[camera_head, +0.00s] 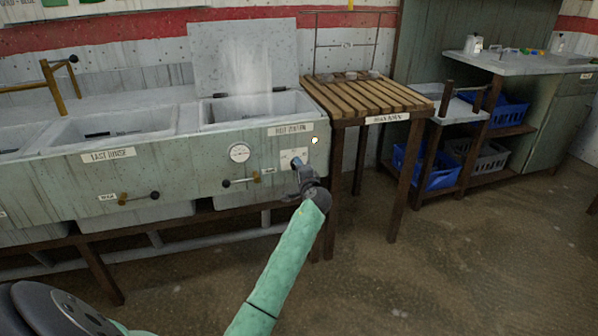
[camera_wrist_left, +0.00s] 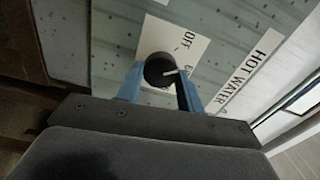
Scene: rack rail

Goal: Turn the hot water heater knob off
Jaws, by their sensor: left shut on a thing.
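The hot water heater knob (camera_wrist_left: 159,70) is round and black with a white pointer mark. It sits on a white plate (camera_wrist_left: 196,48) marked "OFF", with a second word partly covered. The pointer aims to the right in the wrist view, toward the partly covered word and not at "OFF". My left gripper (camera_wrist_left: 160,86) has its blue fingers on both sides of the knob, shut on it. In the head view my left gripper (camera_head: 298,164) is at the white plate (camera_head: 290,155) on the sink front and hides the knob. My right gripper is not in view.
A "HOT WATER" label (camera_wrist_left: 243,73) is beside the plate. The sink front (camera_head: 200,150) also carries a round gauge (camera_head: 239,152), a lit white lamp (camera_head: 315,141) and valve handles (camera_head: 241,181). A slatted wooden rack table (camera_head: 365,97) stands close on the right. Open floor lies in front.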

